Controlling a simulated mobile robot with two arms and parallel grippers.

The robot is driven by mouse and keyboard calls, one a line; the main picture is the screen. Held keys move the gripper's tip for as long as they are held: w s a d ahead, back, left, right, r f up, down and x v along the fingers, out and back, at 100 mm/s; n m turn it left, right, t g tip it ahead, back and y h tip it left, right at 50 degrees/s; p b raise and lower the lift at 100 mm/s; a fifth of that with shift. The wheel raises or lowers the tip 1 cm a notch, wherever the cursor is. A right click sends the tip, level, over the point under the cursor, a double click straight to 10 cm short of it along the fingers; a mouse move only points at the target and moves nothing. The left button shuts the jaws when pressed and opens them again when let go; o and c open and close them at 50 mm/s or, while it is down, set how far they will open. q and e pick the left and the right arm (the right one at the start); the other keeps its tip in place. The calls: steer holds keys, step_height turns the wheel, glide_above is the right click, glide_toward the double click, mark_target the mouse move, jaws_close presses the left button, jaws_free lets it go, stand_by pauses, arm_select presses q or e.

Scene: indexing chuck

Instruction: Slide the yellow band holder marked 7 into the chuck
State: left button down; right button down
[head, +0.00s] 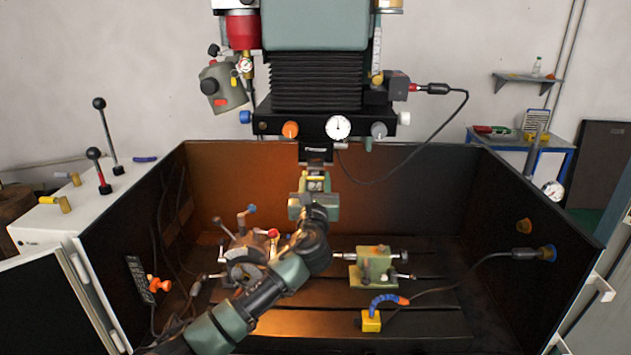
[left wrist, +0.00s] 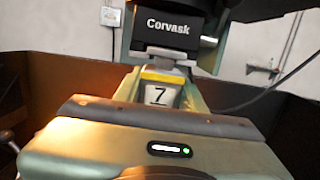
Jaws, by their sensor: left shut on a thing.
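My left gripper (head: 314,184) is raised in the middle of the machine, just below the black spindle head. It is shut on the yellow band holder marked 7 (left wrist: 160,92), whose yellow band and black 7 face the left wrist camera between the two fingers. A little of the holder (head: 317,177) also shows in the head view. Directly above it is a black block lettered Corvask (left wrist: 168,25), which looks like the chuck (head: 315,153). Whether the holder's top touches it or is inside it I cannot tell. My right gripper is not in view.
On the slotted machine table stand a round indexing fixture (head: 245,265) with levers at left and a green block fixture (head: 372,268) at right. A blue hose on a yellow base (head: 371,320) stands in front. Dark enclosure walls (head: 535,262) surround the table.

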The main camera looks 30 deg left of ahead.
arm_select(q)
steer(key=shift+r, duration=0.2)
stand_by(0.3)
steer(key=shift+w+a, duration=0.15)
steer(key=shift+w, duration=0.15)
steer(key=shift+w+a, duration=0.2)
steer(key=shift+w, duration=0.05)
steer(key=shift+f+b+x, duration=0.1)
steer(key=shift+b+x, duration=0.1)
steer(key=shift+x, duration=0.6)
steer(key=shift+f+b+x, duration=0.15)
steer(key=shift+x, duration=0.6)
stand_by(0.4)
steer(key=shift+f+b+x, duration=0.1)
steer(key=shift+b+x, duration=0.2)
steer(key=shift+x, duration=0.5)
steer(key=shift+f+b+x, duration=0.15)
steer(key=shift+b+x, duration=0.1)
steer(key=shift+x, duration=0.5)
stand_by(0.4)
steer(key=shift+r, duration=0.15)
